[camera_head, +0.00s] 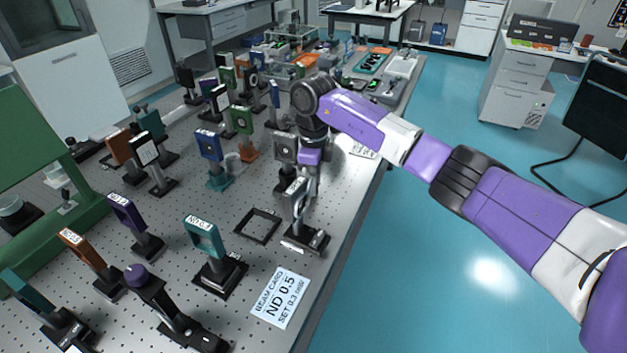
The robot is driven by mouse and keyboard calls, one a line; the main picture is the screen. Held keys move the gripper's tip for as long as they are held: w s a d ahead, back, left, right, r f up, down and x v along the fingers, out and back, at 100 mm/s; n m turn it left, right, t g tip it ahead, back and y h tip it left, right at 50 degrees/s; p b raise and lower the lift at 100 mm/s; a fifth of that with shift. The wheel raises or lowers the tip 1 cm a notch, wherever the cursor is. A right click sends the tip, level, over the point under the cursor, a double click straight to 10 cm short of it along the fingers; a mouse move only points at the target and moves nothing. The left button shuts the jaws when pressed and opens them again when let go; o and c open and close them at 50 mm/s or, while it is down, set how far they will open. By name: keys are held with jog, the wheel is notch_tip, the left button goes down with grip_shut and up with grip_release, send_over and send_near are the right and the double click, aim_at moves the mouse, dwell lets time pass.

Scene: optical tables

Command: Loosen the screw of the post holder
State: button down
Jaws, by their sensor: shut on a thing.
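My gripper (313,186) points down at the right side of the optical table (222,248), below my purple and dark wrist. Its fingers are close behind a grey-framed optic mount (297,196) on a post. The post holder (300,229) under that mount stands upright on a black base (305,239). The fingers are shut on a small part there, which looks like the holder's screw. The screw itself is too small and hidden to make out clearly.
Another grey mount (286,149) stands just behind and left of my gripper. The table's right edge is close.

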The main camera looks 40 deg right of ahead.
jog(key=shift+r+m+p, duration=0.15)
jog(key=shift+m+p, duration=0.35)
jog(key=shift+m, duration=0.7)
jog(key=c, duration=1.2)
grip_release()
jog(key=shift+r+b, duration=0.3)
jog(key=shift+r, duration=3.45)
